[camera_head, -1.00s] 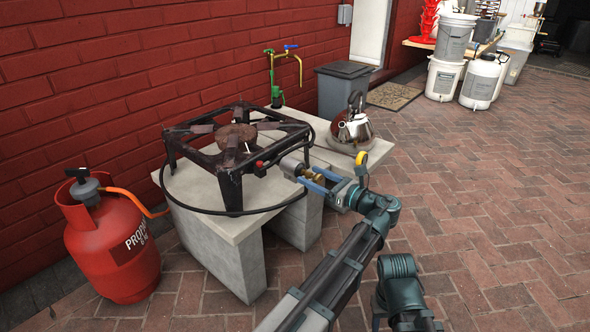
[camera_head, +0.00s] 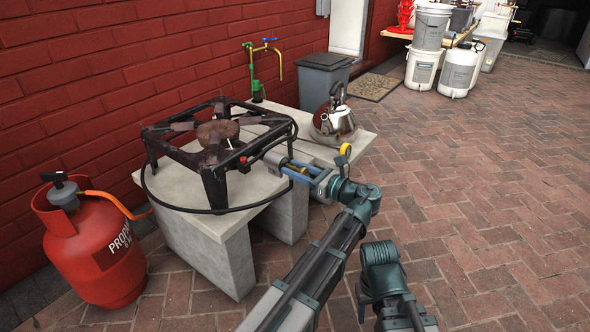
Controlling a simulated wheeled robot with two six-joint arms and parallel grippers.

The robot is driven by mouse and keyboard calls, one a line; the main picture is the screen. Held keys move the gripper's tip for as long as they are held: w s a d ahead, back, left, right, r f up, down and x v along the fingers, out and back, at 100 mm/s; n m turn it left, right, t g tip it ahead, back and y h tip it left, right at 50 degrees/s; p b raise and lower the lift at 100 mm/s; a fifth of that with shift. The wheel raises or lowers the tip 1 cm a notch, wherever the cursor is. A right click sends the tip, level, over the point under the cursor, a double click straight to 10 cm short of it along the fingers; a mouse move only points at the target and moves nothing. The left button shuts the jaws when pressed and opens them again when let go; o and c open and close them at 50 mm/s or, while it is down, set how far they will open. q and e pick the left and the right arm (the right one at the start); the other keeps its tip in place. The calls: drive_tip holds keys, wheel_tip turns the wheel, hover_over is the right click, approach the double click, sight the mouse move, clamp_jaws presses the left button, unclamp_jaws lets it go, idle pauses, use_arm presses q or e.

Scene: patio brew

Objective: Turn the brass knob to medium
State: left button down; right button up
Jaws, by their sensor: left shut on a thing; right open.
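The knob's setting marks are too small to read. Part of my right arm shows at the lower right, but its gripper is out of the picture.
The burner stands on a pale slab (camera_head: 220,221). A red propane tank (camera_head: 95,250) with an orange hose is at left. A grey bin (camera_head: 325,82) and tap (camera_head: 257,75) are at the wall. Brick paving at right is clear.

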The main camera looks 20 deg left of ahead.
use_arm(q)
drive_tip(key=shift+n, duration=0.3)
drive_tip(key=n, duration=0.5)
drive_tip(key=shift+n, duration=0.3)
drive_tip(key=n, duration=1)
drive_tip(key=shift+n, duration=0.4)
drive_tip(key=n, duration=0.5)
drive_tip(key=shift+s+f, duration=0.1)
drive_tip(key=shift+c, duration=2.3)
unclamp_jaws()
